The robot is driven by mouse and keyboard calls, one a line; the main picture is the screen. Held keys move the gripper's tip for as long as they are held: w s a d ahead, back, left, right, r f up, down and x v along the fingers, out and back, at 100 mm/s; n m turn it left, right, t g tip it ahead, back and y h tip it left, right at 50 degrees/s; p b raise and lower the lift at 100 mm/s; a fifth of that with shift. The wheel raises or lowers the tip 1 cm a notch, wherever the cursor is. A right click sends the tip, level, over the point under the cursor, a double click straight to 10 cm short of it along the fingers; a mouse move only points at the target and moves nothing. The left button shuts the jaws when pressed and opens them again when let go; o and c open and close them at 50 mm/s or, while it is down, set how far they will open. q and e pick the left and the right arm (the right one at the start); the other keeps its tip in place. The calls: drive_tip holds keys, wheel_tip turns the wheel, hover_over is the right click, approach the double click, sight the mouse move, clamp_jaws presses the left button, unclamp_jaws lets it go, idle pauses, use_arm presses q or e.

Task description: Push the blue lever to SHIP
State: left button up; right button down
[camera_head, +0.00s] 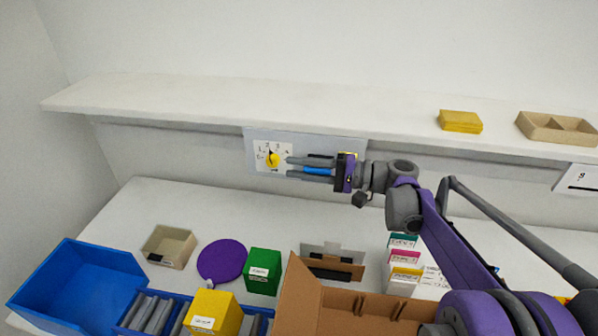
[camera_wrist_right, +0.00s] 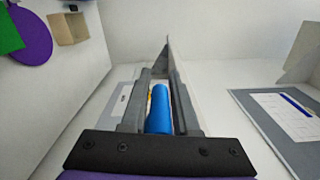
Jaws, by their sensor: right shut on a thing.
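The blue lever (camera_head: 318,171) is on a grey wall panel (camera_head: 252,137) under the shelf, to the right of a yellow knob (camera_head: 272,160) on a numbered dial. My right gripper (camera_head: 290,167) reaches in from the right in the head view, and its fingers lie along both sides of the lever. In the right wrist view the blue lever (camera_wrist_right: 159,112) sits between the two fingers, and the gripper is shut on it. The fingers and hand hide the lever's mount and any SHIP label. My left gripper is not in view.
A white shelf (camera_head: 250,103) runs above the panel. Below, the white counter holds a blue bin (camera_head: 75,262), a purple disc (camera_head: 222,258), a green box (camera_head: 263,270), a yellow box (camera_head: 213,312) and an open cardboard box (camera_head: 300,300). The counter directly beneath the panel is clear.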

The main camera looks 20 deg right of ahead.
drive_tip(key=shift+w+r+m, duration=0.1)
drive_tip(key=shift+r+m, duration=0.15)
drive_tip(key=shift+m, duration=0.15)
drive_tip(key=c, duration=0.7)
unclamp_jaws()
drive_tip(key=shift+d, duration=0.1)
drive_tip(key=b+v, duration=0.1)
drive_tip(key=v, duration=0.9)
drive_tip(key=shift+s+d, duration=0.25)
drive_tip(key=shift+d, duration=0.1)
